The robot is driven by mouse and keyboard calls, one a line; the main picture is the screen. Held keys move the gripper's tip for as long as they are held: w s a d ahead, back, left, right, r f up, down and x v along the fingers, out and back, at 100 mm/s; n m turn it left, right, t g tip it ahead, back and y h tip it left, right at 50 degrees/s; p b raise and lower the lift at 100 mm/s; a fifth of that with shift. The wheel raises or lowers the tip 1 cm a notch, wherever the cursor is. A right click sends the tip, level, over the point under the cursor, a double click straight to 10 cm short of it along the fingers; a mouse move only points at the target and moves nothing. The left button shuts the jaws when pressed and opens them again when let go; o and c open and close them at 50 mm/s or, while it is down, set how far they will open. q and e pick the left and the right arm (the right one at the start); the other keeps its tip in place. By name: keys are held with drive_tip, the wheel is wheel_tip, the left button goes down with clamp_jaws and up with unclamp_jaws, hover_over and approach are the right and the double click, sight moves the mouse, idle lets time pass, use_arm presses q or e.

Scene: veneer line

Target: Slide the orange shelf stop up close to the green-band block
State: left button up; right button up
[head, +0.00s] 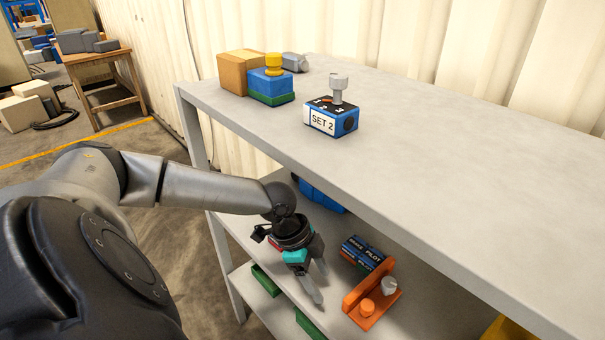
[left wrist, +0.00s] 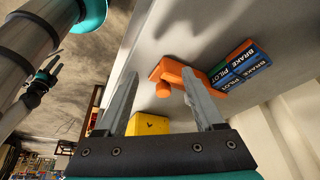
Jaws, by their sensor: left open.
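The orange shelf stop (head: 366,298) stands on the lower shelf, an angled plate with an orange knob and a grey knob. It also shows in the left wrist view (left wrist: 170,72), partly behind one finger. Dark blue blocks lettered BRAKE and PILOT (head: 363,252) lie just behind the stop; in the left wrist view (left wrist: 245,65) a green band shows beside orange on one of them. My left gripper (head: 317,283) is open and empty, left of the stop in the head view. What looks like my right gripper (left wrist: 42,82) is small at the left wrist view's edge.
The upper shelf (head: 420,150) overhangs the work area. On it are a SET 2 box (head: 331,119), a blue block with a green base (head: 271,88) and a cardboard box (head: 238,70). A yellow object (left wrist: 149,126) sits past the stop. Green pieces (head: 265,280) show lower down.

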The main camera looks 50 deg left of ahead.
use_arm(q)
drive_tip(key=s+a, duration=0.2)
drive_tip(key=a, duration=0.1)
drive_tip(key=shift+w, duration=0.1)
idle(0.5)
